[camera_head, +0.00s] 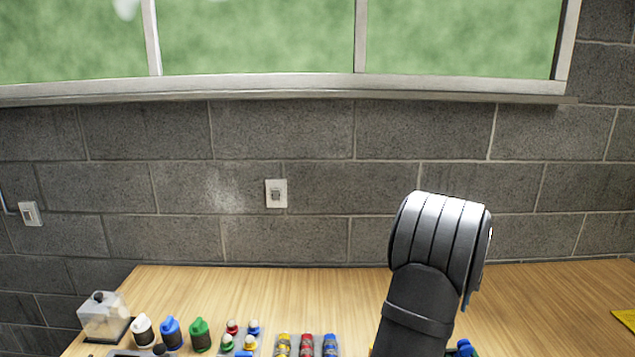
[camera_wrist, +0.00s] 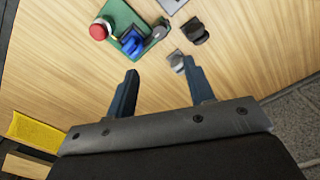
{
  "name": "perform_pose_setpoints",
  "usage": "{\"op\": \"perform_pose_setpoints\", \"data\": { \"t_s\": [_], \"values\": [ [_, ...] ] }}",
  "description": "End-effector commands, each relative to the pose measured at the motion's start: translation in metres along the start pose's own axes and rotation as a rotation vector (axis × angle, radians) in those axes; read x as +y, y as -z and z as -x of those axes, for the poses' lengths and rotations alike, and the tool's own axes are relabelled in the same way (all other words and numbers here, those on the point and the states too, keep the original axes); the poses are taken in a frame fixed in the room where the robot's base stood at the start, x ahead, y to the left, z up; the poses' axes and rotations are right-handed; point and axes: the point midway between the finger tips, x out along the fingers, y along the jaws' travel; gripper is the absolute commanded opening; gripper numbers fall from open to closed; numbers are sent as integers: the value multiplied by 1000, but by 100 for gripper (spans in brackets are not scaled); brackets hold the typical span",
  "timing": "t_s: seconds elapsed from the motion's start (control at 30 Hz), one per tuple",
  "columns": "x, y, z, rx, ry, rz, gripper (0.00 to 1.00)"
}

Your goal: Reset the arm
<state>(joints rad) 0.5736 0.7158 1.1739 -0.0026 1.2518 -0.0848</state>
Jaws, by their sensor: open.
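My gripper (camera_wrist: 158,92) shows in the wrist view with its two dark blue-grey fingers spread apart. Nothing is between them, and bare wooden table lies below. In the head view, my dark grey arm rises at the right of centre over the table and hides part of it. The gripper itself cannot be made out there.
The table (camera_head: 560,300) holds bottles in white (camera_head: 143,331), blue (camera_head: 171,333) and green (camera_head: 200,334), and a clear container (camera_head: 104,318). A green device with a red knob (camera_wrist: 100,29), a dark piece (camera_wrist: 195,31) and a yellow item (camera_wrist: 36,132) lie around the gripper. Bare wood is at right.

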Motion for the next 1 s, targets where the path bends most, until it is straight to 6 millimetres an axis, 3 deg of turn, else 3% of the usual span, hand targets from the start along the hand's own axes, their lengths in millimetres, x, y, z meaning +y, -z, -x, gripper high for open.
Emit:
{"op": "perform_pose_setpoints", "data": {
  "t_s": [0.13, 0.2, 1.0],
  "values": [
    [0, 0, 29, 3, 0, 0, 49],
    [0, -1, 7, -5, 0, 0, 49],
    [0, -1, -154, -3, 0, 3, 49]
  ]
}}
